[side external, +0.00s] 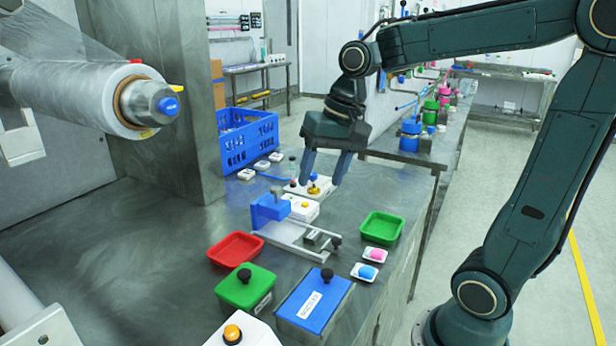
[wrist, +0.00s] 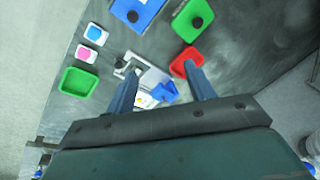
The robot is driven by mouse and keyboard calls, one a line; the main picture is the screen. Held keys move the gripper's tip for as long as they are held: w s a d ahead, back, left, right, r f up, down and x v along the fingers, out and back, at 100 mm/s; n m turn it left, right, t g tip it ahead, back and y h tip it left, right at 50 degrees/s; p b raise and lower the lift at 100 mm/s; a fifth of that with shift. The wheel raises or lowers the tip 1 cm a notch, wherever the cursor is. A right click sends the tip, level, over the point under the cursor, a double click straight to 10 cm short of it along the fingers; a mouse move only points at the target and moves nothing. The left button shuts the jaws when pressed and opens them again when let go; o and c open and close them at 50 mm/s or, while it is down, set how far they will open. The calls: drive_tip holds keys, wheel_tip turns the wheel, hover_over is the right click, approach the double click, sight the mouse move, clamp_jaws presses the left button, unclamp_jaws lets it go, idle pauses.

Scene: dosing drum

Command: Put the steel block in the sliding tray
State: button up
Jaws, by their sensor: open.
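My gripper (side external: 322,183) is open and empty, pointing down above the far part of the bench; its two fingers also show in the wrist view (wrist: 160,72). Below it and nearer the camera is a blue fixture (side external: 270,208) with a pale sliding tray (side external: 285,240) on a straight base. The fixture also shows between the fingers in the wrist view (wrist: 164,93). A small grey piece (side external: 314,237), which may be the steel block, sits at the tray's right end, beside a black knob (side external: 336,241). I cannot tell whether it is loose or part of the tray.
A red tray (side external: 236,248), an open green tray (side external: 382,227), a green lidded box (side external: 245,282) and a blue lidded box (side external: 312,297) surround the fixture. Small dishes hold pink (side external: 378,254) and blue (side external: 365,272) items. A blue crate (side external: 248,140) stands behind. Bench at left is clear.

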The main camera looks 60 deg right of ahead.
drive_tip(key=s+a+f+n+t+h, duration=0.1)
drive_tip(key=s+a+n+t, duration=0.1)
drive_tip(key=s+n, duration=0.5)
drive_tip(key=s+a, duration=0.1)
drive_tip(key=s, duration=0.4)
drive_tip(key=shift+a+f+t, duration=0.15)
drive_tip(key=shift+a+t, duration=0.2)
drive_tip(key=shift+t, duration=0.05)
